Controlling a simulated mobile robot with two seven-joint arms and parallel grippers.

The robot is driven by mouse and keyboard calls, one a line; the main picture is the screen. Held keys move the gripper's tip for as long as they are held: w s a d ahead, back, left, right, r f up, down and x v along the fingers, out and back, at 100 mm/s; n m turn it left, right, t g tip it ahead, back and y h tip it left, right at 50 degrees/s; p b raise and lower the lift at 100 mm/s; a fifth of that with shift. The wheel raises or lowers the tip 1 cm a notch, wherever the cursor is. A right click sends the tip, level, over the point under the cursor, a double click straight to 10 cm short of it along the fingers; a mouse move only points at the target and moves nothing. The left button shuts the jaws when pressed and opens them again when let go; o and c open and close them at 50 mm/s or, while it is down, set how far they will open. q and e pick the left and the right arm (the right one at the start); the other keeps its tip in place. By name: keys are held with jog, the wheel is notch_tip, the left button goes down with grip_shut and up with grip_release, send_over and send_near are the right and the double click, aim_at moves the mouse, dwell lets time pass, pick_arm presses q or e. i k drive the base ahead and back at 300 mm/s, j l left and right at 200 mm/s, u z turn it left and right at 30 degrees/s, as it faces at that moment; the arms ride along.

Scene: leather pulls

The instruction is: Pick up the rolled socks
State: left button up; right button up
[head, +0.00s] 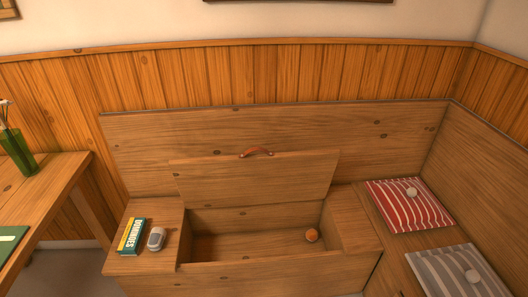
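Neither of my grippers shows in the head view.
The bench front wall (260,272) stands before the compartment. A book (131,236) and a grey rounded device (156,239) lie on the seat to the left. Red striped (408,212) and grey striped (450,272) cushions lie right. A table (50,190) with a green vase (17,152) stands far left.

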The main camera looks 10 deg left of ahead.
aim_at(157, 234)
jog(key=u, duration=1.35)
